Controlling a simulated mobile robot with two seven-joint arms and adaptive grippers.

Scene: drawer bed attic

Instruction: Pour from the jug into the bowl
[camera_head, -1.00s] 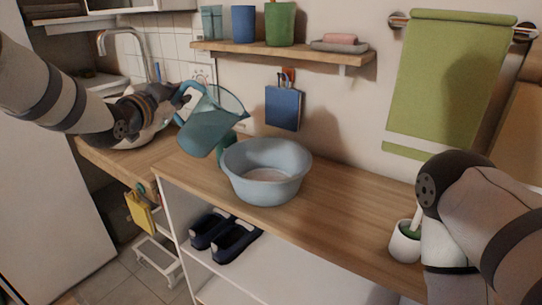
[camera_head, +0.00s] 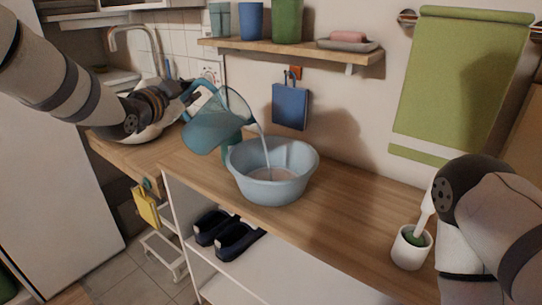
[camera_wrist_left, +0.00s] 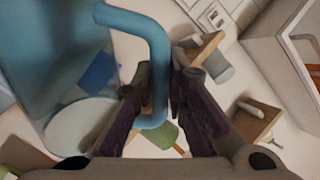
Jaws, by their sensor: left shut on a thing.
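The translucent teal jug (camera_head: 218,130) is held in the air, tipped with its mouth toward the right. A pale stream runs from its lip into the light blue bowl (camera_head: 250,186). The bowl stands upright on the wooden counter, and some pale contents show at its bottom. My left gripper (camera_head: 188,94) is shut on the jug's blue handle, to the left of and above the bowl. The left wrist view shows the handle (camera_wrist_left: 158,65) between the dark fingers (camera_wrist_left: 168,85). My right arm shows at the right edge, but its gripper is out of view.
The wooden counter (camera_head: 335,215) is clear right of the bowl, up to a white pot (camera_head: 408,254) holding a brush. A wall shelf (camera_head: 300,52) with cups and a soap dish hangs above. A blue board (camera_head: 290,106) and green towel (camera_head: 455,85) hang behind. Dark shoes (camera_head: 238,242) sit below.

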